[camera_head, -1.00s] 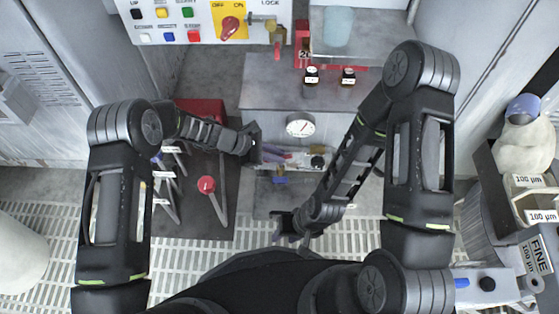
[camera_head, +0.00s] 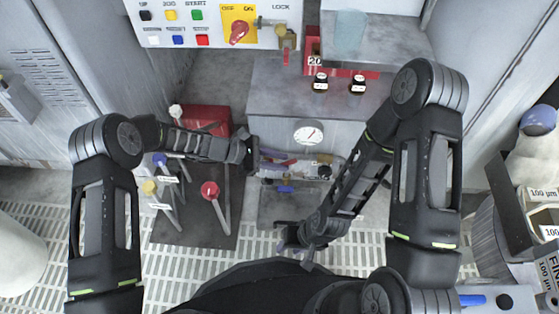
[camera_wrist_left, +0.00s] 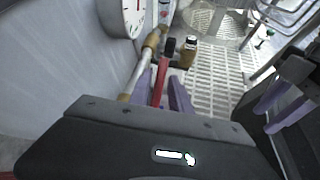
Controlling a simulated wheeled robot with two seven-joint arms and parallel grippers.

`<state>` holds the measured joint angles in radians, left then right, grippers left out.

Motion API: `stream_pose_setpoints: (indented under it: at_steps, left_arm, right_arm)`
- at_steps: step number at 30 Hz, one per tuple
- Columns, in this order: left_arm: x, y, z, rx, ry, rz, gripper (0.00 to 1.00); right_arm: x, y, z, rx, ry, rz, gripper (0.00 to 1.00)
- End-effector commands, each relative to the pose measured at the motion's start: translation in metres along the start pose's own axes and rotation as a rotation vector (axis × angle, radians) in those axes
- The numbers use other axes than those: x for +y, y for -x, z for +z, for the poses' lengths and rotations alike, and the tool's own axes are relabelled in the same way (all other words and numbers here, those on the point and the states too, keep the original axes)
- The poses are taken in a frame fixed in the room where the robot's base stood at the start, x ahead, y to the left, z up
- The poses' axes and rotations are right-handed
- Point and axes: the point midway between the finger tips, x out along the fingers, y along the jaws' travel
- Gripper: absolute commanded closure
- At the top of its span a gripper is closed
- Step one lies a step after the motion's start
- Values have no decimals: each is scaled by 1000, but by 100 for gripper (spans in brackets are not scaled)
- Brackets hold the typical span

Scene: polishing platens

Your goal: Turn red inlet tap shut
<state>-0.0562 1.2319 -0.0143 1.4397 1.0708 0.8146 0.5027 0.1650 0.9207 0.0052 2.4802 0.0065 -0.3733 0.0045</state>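The red tap lever (camera_wrist_left: 158,88) shows in the left wrist view beside a pale pipe with brass fittings (camera_wrist_left: 143,60). My left gripper (camera_wrist_left: 162,92) has its two purple fingers apart, one on each side of the red lever, with a gap seen at the right finger. In the head view my left gripper (camera_head: 272,160) is at the pipework below the gauge, and its fingers hide most of the lever. My right gripper (camera_head: 292,240) is lower, away from the pipe. Its purple fingers show apart and empty at the right of the left wrist view (camera_wrist_left: 285,112).
A round gauge (camera_head: 308,132) is on the cabinet front above the pipe. A blue handle (camera_head: 286,189) lies just below it. Red-, yellow- and blue-topped sticks (camera_head: 210,190) stand on the left. Two dark bottles (camera_head: 320,83) stand on the ledge. A switch panel (camera_head: 215,25) is at the back.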

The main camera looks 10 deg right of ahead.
Motion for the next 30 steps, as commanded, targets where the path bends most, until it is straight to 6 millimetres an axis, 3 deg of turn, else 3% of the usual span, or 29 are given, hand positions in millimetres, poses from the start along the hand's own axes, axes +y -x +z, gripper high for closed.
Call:
stream_pose_setpoints:
  at_steps: [4, 14, 30]
  left_arm:
    - [0, 0, 1, -1, 0, -1, 65]
    - [1, 2, 6, -2, -1, -1, 65]
    - [15, 47, 78, -2, -2, -1, 65]
  right_arm:
    - [0, 0, 0, 0, 0, 0, 64]
    - [-1, 2, 0, -1, 0, 0, 64]
    - [-14, 32, 6, -19, 7, -5, 64]
